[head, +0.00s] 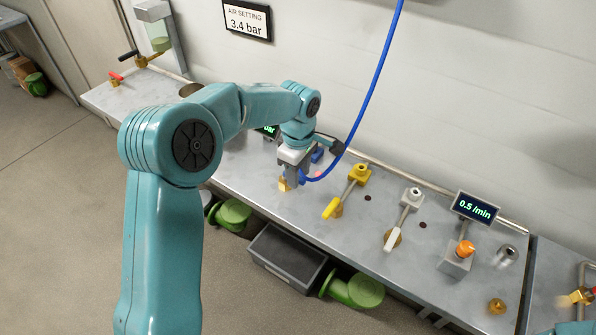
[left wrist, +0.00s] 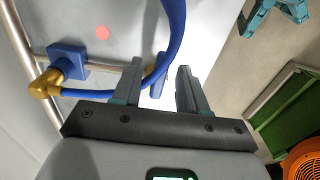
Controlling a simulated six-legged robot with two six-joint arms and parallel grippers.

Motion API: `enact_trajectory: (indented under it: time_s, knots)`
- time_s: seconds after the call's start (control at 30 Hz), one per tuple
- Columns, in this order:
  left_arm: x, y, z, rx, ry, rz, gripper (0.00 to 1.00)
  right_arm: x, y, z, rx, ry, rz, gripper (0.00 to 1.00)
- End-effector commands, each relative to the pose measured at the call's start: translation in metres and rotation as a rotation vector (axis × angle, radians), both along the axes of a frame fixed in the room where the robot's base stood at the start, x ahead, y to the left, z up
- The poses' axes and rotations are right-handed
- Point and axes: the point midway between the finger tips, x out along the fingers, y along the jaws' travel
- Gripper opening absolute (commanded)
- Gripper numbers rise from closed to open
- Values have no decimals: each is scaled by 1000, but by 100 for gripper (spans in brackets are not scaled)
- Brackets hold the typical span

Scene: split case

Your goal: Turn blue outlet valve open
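My left gripper (head: 297,182) is low over the bench, pointing down beside the end of the blue hose (head: 374,82). In the left wrist view its two fingers (left wrist: 160,68) stand apart. A blue bar (left wrist: 158,87), which looks like the blue valve's handle, shows between them, nearer the left finger, with a gap to the right one. I cannot tell whether the left finger touches it. The blue hose also crosses the left wrist view (left wrist: 174,35), passing behind the left finger to a brass elbow (left wrist: 45,84). Most of the valve is hidden. My right gripper is not in view.
A yellow-handled valve (head: 346,192) and a white-handled valve (head: 403,219) stand to the right on the bench (head: 372,238). Further right are a display (head: 475,207) and an orange knob (head: 465,249). A dark crate (head: 287,257) sits below the front edge.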

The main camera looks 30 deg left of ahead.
Motion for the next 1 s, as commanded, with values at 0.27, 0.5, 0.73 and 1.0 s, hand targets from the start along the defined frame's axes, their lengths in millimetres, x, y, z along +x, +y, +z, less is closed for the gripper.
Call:
enact_trajectory:
  time_s: [0.27,0.5,0.73,1.0]
  knots:
    - [0,0,9,1,1,-1,43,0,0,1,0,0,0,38]
    - [0,0,65,1,-4,-1,43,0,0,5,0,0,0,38]
    - [0,0,125,0,-3,-1,43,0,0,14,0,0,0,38]
    - [-1,0,160,0,1,-1,43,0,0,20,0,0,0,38]
